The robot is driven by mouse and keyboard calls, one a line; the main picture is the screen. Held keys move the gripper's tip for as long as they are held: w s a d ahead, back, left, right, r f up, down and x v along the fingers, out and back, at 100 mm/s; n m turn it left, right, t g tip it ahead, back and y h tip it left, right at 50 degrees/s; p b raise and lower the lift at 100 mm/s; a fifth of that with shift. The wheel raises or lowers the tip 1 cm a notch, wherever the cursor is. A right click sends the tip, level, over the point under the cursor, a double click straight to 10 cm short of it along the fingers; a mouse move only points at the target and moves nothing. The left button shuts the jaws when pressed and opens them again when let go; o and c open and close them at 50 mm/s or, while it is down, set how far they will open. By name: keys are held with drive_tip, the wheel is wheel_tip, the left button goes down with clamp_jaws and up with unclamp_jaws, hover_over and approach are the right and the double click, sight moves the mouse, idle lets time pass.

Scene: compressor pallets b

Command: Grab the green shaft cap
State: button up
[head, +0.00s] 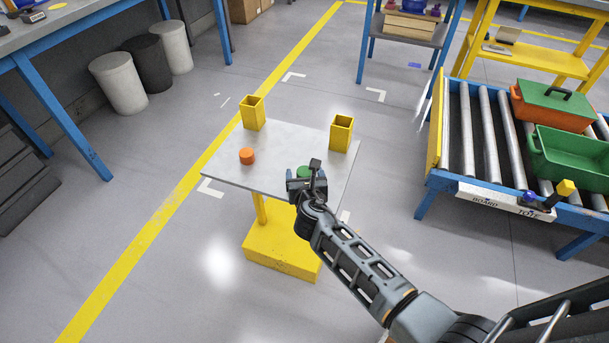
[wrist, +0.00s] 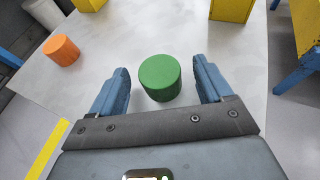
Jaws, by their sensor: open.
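The green shaft cap (wrist: 160,78) is a short round cylinder standing upright on the grey tabletop (wrist: 110,40). In the wrist view it lies between and slightly ahead of the two blue fingers of my gripper (wrist: 162,88), with a gap on each side. My gripper is open and empty. In the head view my gripper (head: 308,182) is over the near right part of the table and partly hides the green cap (head: 304,172).
An orange cap (head: 247,156) stands to the left on the same table. Two yellow open-topped boxes stand at its far side, one left (head: 253,113) and one right (head: 341,132). A roller conveyor (head: 485,135) with green and orange totes stands to the right.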

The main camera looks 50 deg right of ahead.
drive_tip(key=c, duration=1.1)
drive_tip(key=shift+o, duration=0.2)
drive_tip(key=shift+r, duration=0.15)
